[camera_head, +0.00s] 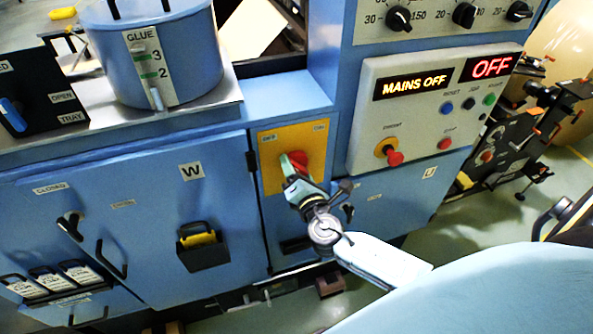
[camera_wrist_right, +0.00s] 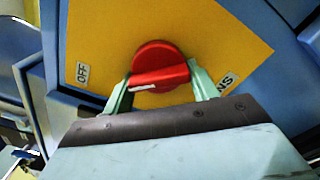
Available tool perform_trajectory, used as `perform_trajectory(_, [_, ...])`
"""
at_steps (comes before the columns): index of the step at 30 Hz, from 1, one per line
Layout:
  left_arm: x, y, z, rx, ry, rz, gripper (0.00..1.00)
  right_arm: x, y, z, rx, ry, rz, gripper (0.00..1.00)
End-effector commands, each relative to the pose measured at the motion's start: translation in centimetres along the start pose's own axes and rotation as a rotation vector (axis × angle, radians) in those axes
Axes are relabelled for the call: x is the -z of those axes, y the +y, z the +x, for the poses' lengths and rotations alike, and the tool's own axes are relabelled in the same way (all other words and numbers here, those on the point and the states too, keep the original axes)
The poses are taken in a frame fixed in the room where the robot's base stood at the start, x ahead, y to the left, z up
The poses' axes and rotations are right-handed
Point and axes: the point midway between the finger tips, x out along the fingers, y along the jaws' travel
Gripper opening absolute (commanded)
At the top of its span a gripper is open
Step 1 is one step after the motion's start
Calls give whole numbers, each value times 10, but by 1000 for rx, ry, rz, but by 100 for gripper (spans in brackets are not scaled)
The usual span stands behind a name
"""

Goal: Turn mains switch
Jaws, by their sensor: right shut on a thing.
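The red mains switch (camera_head: 296,160) sits on a yellow plate (camera_head: 268,179) on the front of the blue machine. In the right wrist view the red switch (camera_wrist_right: 158,68) shows its raised handle bar with a white mark at its left end. The plate carries an OFF label (camera_wrist_right: 82,73) at left and a partly hidden label (camera_wrist_right: 228,83) at right. My right gripper (camera_head: 296,178) is at the switch; in the wrist view its pale green fingers (camera_wrist_right: 160,85) stand on either side of the handle, shut on it. My left gripper is not in view.
A display (camera_head: 416,83) reads MAINS OFF and another (camera_head: 491,67) reads OFF. A red mushroom button (camera_head: 394,157) sticks out right of the switch. A blue glue pot (camera_head: 155,55) stands on the worktop at left. Door handles and a black bin (camera_head: 204,252) project from the left front.

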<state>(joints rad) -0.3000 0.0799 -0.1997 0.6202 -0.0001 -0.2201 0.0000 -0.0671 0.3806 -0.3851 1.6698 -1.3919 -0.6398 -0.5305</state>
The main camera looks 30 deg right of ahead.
Motion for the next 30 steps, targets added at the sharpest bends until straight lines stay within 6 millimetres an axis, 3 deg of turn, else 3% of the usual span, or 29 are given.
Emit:
perform_trajectory(15, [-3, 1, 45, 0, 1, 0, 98, 2, 0, 0, 0, -2, 442, 35])
perform_trajectory(30, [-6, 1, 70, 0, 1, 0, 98, -1, 3, 0, 1, -3, 918, 35])
